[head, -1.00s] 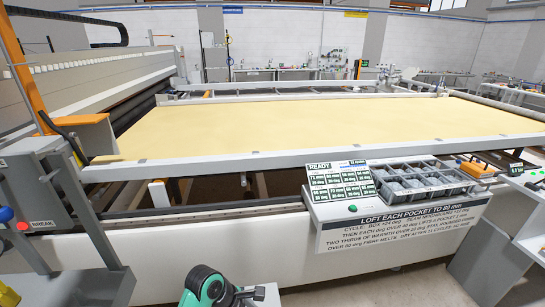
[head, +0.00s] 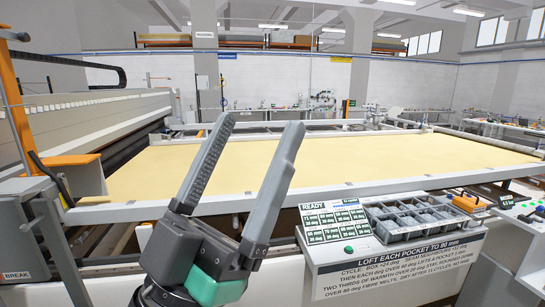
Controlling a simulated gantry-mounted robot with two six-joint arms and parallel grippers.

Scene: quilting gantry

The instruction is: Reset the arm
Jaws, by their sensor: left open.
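My left gripper (head: 258,130) stands in the lower middle of the head view, with its two long grey fingers pointing up and spread apart. It is open and nothing is between the fingers. Its dark body with a green part is below them. The fingers overlap the view of the yellow fabric bed (head: 390,152) behind; I see no contact. My right gripper is not in view.
A control panel (head: 333,222) reading READY and a grey compartment tray (head: 415,216) sit on the front ledge, right of my gripper. A white rail (head: 370,188) runs along the bed's front. An orange-topped post stands at left (head: 20,120).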

